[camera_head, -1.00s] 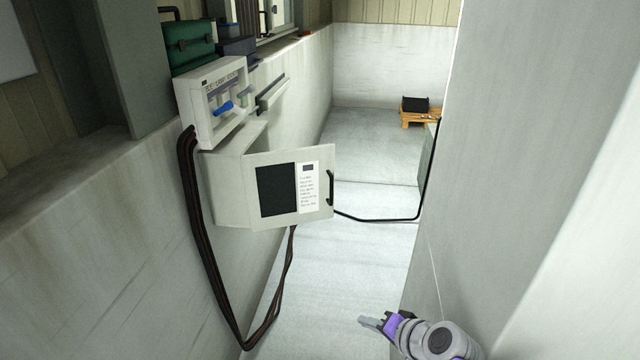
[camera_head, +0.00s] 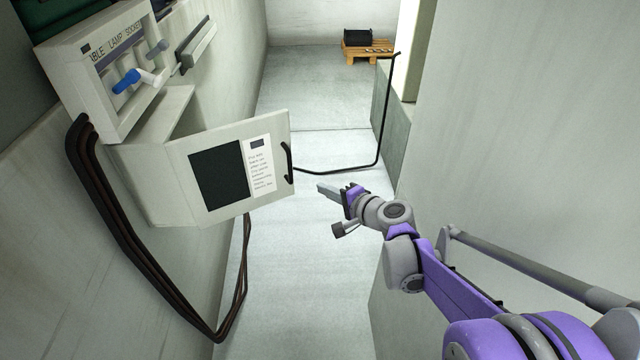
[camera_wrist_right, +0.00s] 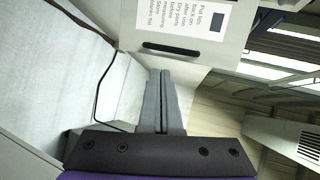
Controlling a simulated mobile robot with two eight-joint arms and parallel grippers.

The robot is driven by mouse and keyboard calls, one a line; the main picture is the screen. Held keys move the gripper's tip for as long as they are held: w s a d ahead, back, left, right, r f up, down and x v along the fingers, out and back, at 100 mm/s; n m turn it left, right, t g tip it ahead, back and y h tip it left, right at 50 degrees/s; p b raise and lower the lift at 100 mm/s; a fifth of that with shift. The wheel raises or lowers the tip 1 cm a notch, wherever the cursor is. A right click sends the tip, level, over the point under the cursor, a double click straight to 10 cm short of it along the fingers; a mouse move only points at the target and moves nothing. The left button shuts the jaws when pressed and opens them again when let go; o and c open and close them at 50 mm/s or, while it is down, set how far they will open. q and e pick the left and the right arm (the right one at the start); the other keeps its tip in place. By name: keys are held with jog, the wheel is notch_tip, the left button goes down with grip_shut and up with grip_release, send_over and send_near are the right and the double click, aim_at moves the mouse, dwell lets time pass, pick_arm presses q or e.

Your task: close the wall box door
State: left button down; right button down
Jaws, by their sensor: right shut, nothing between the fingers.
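The wall box (camera_head: 150,170) is a pale grey box on the left wall, and its door (camera_head: 228,205) stands open, sticking out into the passage. The door has a dark panel, a white label (camera_head: 260,165) and a black handle (camera_head: 288,162) near its free edge. My right gripper (camera_head: 322,188) is shut and empty, to the right of the handle and apart from it. In the right wrist view, the shut fingers (camera_wrist_right: 162,78) point at the door, with the dark handle (camera_wrist_right: 171,49) just beyond their tips. My left gripper is not in view.
A grey switch panel (camera_head: 115,75) with blue and grey levers sits above the box. Dark cables (camera_head: 130,250) loop down the left wall. A pallet (camera_head: 368,50) with a black case stands far back.

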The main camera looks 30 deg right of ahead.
jog(key=r+x, duration=0.1)
jog(key=x, duration=1)
jog(key=shift+w, duration=0.4)
jog(key=shift+w+p, duration=0.1)
jog(key=shift+p, duration=0.2)
